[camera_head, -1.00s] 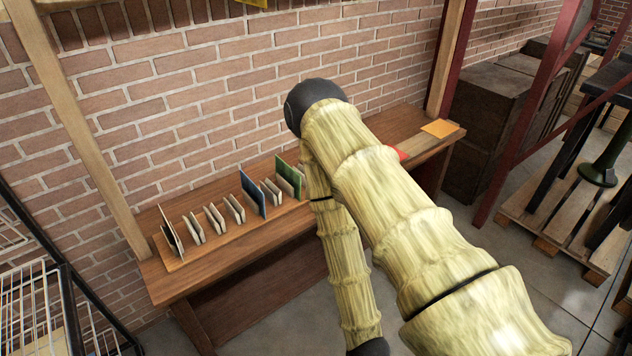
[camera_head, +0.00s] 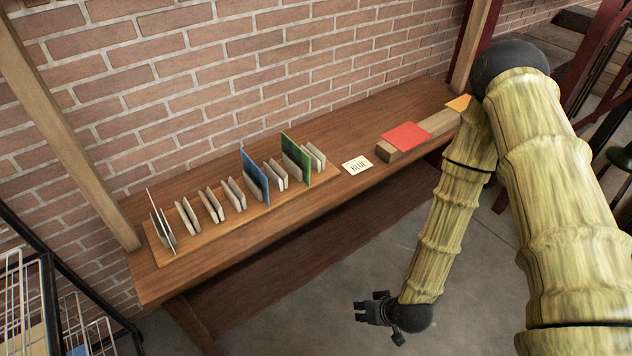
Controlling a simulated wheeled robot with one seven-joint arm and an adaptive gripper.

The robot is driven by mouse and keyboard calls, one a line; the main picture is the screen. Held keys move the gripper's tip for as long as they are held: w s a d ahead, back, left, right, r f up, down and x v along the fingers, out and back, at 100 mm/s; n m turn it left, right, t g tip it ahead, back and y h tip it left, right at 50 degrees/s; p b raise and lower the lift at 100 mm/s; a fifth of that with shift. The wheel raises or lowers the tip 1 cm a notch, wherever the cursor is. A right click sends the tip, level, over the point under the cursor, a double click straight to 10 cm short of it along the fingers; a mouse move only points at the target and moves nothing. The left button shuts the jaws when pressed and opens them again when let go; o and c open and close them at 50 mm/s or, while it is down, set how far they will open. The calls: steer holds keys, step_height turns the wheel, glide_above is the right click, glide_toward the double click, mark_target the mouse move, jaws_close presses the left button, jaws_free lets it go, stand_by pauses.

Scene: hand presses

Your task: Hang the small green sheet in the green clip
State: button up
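A green sheet (camera_head: 295,160) stands upright toward the right end of a thin wooden board (camera_head: 158,250) on the bench, between pale holders. It is the only green sheet I see; I cannot judge whether it is the small one. I can make out no green clip. My gripper (camera_head: 359,312) is in front of the bench, low over the floor, pointing left. It is apart from the sheets, and nothing shows in it. Its fingers are too small and dark to tell open from shut.
The board on the bench (camera_head: 225,233) also bears a blue sheet (camera_head: 254,178), several pale holders and a grey sheet (camera_head: 161,222). A card marked BLUE (camera_head: 356,165), a red sheet (camera_head: 406,136) on a wooden block and an orange sheet (camera_head: 458,103) lie right. A wire rack (camera_head: 25,290) stands left.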

steer(key=w+a+r+n+t+y+b, duration=0.1)
steer(key=w+a+r+t+y+b, duration=0.15)
steer(key=w, duration=0.55)
steer(key=w+a+r+n+t+y+b, duration=0.1)
steer(key=w+a+t+b, duration=0.2)
steer(key=w, duration=0.5)
steer(key=w+a+r+n+t+y+b, duration=0.2)
steer(key=w+r+b, duration=0.1)
steer(key=w+r, duration=0.35)
steer(key=w+a+r+n+t+y+b, duration=0.1)
steer(key=w+a+r+t+y+b, duration=0.15)
steer(key=w+r, duration=0.4)
steer(key=shift+h, duration=0.5)
steer(key=shift+b+x, duration=0.75)
steer(key=shift+x, duration=4.1)
steer(key=shift+w+d+f, duration=0.1)
steer(key=shift+w+d, duration=0.05)
steer(key=shift+c, duration=0.3)
jaws_close()
step_height(320, 180, up, 7)
steer(key=p, duration=0.3)
steer(key=shift+r, duration=0.25)
